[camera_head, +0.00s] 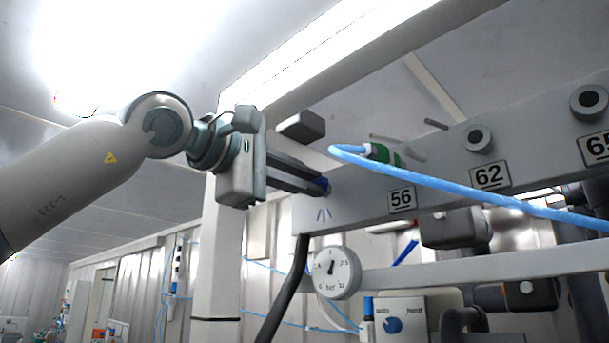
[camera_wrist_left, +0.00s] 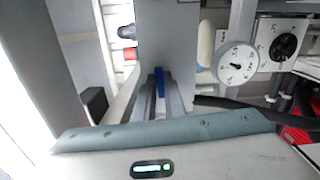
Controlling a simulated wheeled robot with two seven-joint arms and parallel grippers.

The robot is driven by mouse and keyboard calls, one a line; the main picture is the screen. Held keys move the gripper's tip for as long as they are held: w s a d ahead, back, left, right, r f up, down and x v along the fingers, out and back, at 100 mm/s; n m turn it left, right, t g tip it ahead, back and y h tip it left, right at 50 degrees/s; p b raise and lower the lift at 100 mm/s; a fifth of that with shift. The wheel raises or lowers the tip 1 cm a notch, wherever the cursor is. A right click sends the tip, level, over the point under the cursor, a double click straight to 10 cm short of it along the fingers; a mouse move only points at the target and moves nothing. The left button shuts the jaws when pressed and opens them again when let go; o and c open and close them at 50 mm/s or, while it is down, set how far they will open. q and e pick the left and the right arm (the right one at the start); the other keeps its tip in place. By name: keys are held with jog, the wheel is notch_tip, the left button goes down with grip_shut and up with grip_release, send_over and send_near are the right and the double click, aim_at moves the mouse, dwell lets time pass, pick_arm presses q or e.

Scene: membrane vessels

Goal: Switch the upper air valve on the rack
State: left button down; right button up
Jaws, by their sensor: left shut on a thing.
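The upper air valve's small blue handle (camera_head: 323,185) is on the left end of the rack's grey beam (camera_head: 448,194), beside blue line marks. My left gripper (camera_head: 318,184) reaches in from the left, its long dark fingers shut on the blue handle. The handle also shows in the left wrist view (camera_wrist_left: 159,82), between the fingers (camera_wrist_left: 159,95); the fingers hide part of it. My right gripper is not in either view.
A round pressure gauge (camera_head: 335,272) hangs just below the beam end, near a black hose (camera_head: 287,290). A blue tube (camera_head: 470,187) crosses in front of the beam from a green fitting (camera_head: 379,153). Number plates 56 (camera_head: 402,199) and 62 (camera_head: 490,175) sit along the beam.

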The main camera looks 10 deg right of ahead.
pick_arm(q)
jog(key=shift+m, duration=0.6)
jog(key=c, duration=1.8)
grip_release()
